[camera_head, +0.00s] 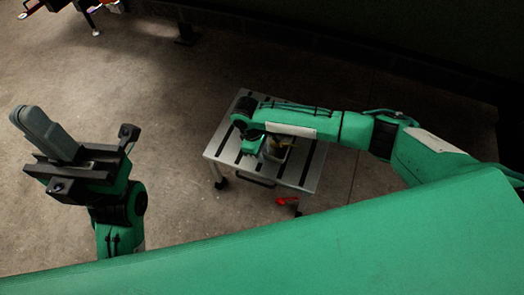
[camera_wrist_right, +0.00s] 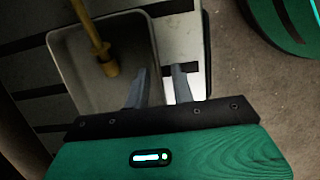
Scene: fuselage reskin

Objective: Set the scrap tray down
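The scrap tray (camera_wrist_right: 98,22), a light grey open bin, rests on or just above the slatted cart top; contact underneath is hidden. A yellow-handled tool (camera_wrist_right: 95,35) lies inside it. The tray also shows in the head view (camera_head: 272,152), partly hidden by my right arm. My right gripper (camera_wrist_right: 160,75) has one finger inside the tray's right wall and one outside, with a gap between them; it appears open around the wall. My left gripper (camera_head: 38,125) is raised over the floor at the left, far from the tray, its fingers overlapping in view.
The cart (camera_head: 225,140) has a light top with dark slots and stands on casters. A red object (camera_head: 287,201) shows by its lower right edge. A large green panel (camera_head: 300,250) fills the foreground. Bare concrete floor lies between the cart and my left arm.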

